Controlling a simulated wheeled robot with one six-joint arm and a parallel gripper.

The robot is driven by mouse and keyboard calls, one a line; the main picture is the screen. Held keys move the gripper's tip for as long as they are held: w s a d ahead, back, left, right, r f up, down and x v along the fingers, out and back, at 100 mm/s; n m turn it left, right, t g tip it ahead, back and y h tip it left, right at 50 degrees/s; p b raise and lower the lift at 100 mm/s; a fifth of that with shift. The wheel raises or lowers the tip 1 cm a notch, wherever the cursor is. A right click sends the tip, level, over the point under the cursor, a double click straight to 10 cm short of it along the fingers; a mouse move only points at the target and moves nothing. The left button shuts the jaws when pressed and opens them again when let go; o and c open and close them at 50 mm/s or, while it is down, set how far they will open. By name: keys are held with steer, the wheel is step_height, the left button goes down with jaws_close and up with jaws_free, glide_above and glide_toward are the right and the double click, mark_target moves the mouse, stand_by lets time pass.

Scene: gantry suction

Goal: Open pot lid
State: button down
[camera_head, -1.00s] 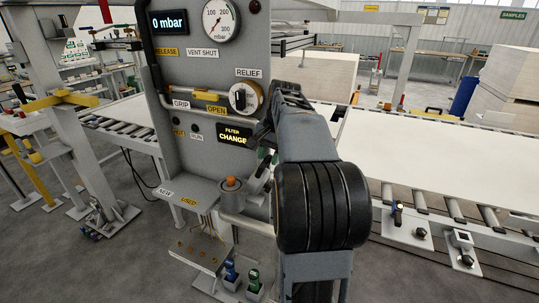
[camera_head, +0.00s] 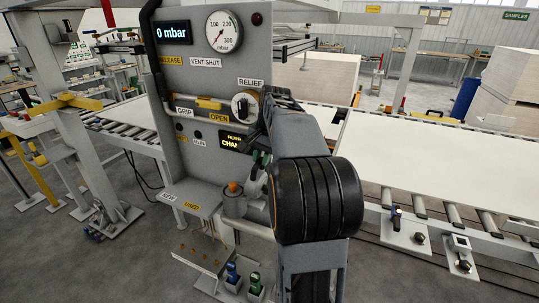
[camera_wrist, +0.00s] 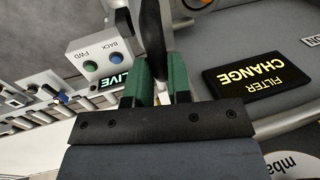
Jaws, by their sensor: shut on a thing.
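The filter pot (camera_head: 233,207) is a grey cylinder at the right end of the small shelf, with an orange knob (camera_head: 233,187) on top. My gripper (camera_head: 260,163) is just above and right of it, partly hidden by my own arm. In the wrist view, the green fingers (camera_wrist: 160,88) are shut on a dark, narrow bar (camera_wrist: 151,30) that runs up out of the frame. I cannot tell whether this bar joins the pot's lid. The lid's seam is too small to make out.
The grey panel carries a FILTER CHANGE display (camera_head: 234,142), a gauge (camera_head: 223,32) and a RELIEF knob (camera_head: 245,106) close to my arm. The shelf (camera_head: 186,196) is clear left of the pot. A roller conveyor with a white sheet (camera_head: 450,160) lies at right.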

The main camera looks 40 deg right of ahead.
steer(key=shift+w, duration=0.15)
steer(key=c, duration=1.1)
jaws_free()
steer(key=shift+a, duration=0.1)
steer(key=shift+o, duration=0.2)
steer(key=p+v, duration=0.1)
steer(key=v, duration=1.2)
steer(key=shift+r, duration=0.35)
